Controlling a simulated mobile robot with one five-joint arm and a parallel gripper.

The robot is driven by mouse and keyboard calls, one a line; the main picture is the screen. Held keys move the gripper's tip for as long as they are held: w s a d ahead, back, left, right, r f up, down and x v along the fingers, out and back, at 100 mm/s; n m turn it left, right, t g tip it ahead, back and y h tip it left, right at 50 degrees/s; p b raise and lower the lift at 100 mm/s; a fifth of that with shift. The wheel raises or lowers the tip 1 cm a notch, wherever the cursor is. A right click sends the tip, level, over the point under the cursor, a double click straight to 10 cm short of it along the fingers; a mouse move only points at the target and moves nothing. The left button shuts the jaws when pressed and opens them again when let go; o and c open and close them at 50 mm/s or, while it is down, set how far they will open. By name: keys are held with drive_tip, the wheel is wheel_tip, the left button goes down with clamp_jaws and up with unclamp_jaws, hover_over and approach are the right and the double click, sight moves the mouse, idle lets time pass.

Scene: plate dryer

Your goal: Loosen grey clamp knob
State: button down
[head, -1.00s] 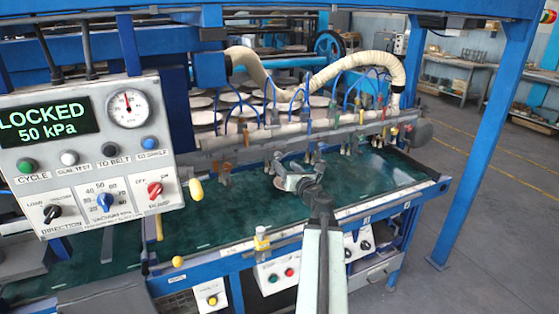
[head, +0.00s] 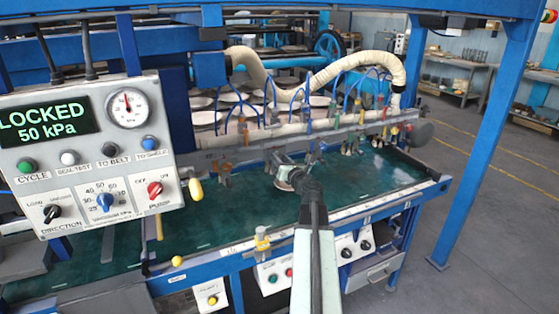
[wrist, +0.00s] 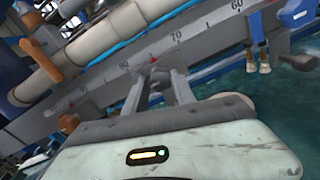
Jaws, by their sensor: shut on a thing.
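My gripper (head: 280,158) reaches up to the scale-marked grey rail (head: 240,152) above the green belt. In the wrist view its two grey fingers (wrist: 157,80) are shut on the small grey clamp knob (wrist: 150,72) at the rail's face, just left of the 70 mark. The fingers cover part of the knob. In the head view my wrist and fingers hide the knob.
The control panel (head: 95,160) at the left reads LOCKED, 50 kPa. Suction cups on brackets (wrist: 258,62) hang along the rail, and an orange knob (wrist: 40,50) is at its left. The green belt (head: 230,215) below is clear.

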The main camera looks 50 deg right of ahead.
drive_tip(key=shift+w+r+n, duration=0.1)
drive_tip(key=shift+w+n, duration=0.05)
drive_tip(key=shift+n, duration=0.55)
drive_tip(key=n, duration=1)
drive_tip(key=shift+n, duration=0.3)
drive_tip(key=n, duration=1.1)
drive_tip(key=shift+n, duration=0.4)
drive_tip(key=c, duration=1)
unclamp_jaws()
drive_tip(key=shift+c, duration=0.2)
